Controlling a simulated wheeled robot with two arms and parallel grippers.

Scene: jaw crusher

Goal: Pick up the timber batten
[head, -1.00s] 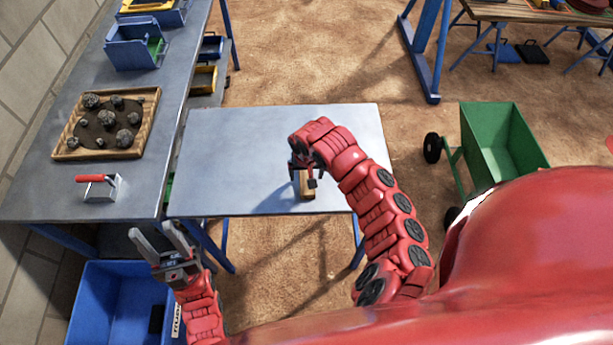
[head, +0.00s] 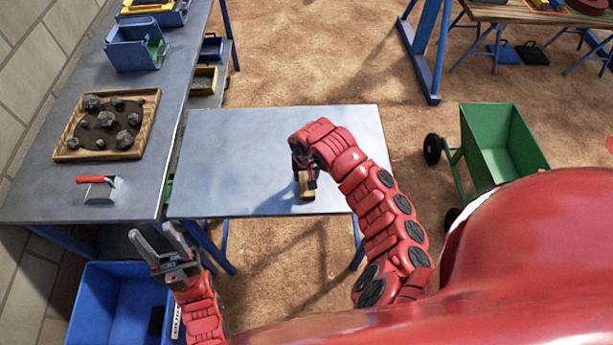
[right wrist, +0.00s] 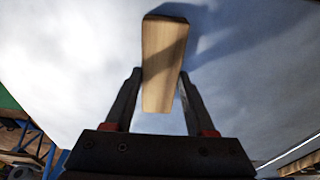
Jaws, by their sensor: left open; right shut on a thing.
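The timber batten (head: 307,188) is a short light-wood block on the grey metal table, near its front edge. In the right wrist view the batten (right wrist: 162,62) lies between the two dark fingers. My right gripper (head: 305,182) reaches down from above and is shut on the batten; its arm hides part of the grip. It also shows in the right wrist view (right wrist: 160,90). I cannot tell whether the batten touches the table. My left gripper (head: 160,240) is open and empty above the blue bin, left of the table.
The grey table (head: 235,150) is otherwise clear. On the workbench at left are a wooden tray of stones (head: 68,150) and a red-handled trowel (head: 98,188). A blue bin (head: 100,310) stands below. A green cart (head: 500,145) stands at right.

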